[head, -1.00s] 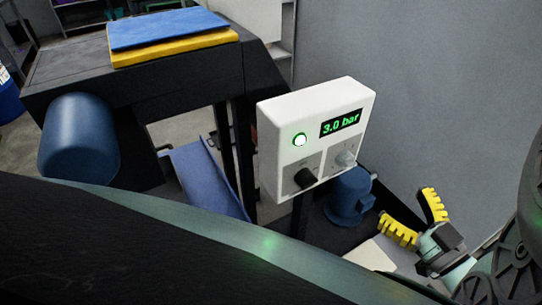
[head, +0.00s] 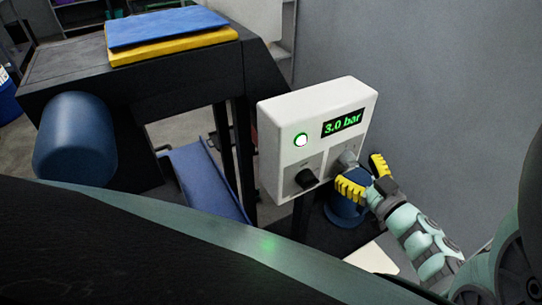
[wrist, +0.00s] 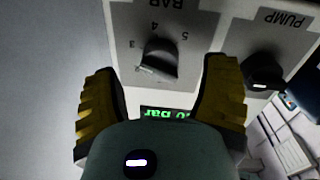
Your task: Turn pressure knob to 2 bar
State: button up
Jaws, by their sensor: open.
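The white control box (head: 277,117) shows a green display (head: 342,123) reading 3.0 bar in the head view. My gripper (head: 364,176) has yellow fingers and is just in front of the box's lower right. In the wrist view my gripper (wrist: 163,95) is open, its fingers on either side of the knob and apart from it.
A dark PUMP knob (head: 306,178) sits left of the pressure knob, and it shows at right in the wrist view (wrist: 263,75). A green-ringed white button (head: 301,140) is above it. A blue motor-like cylinder (head: 345,206) stands below the box. A grey wall (head: 440,90) is at right.

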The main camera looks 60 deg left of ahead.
jog(key=shift+w+a, duration=0.1)
jog(key=shift+a, duration=1.2)
jog(key=shift+d, duration=0.1)
jog(key=c, duration=1.2)
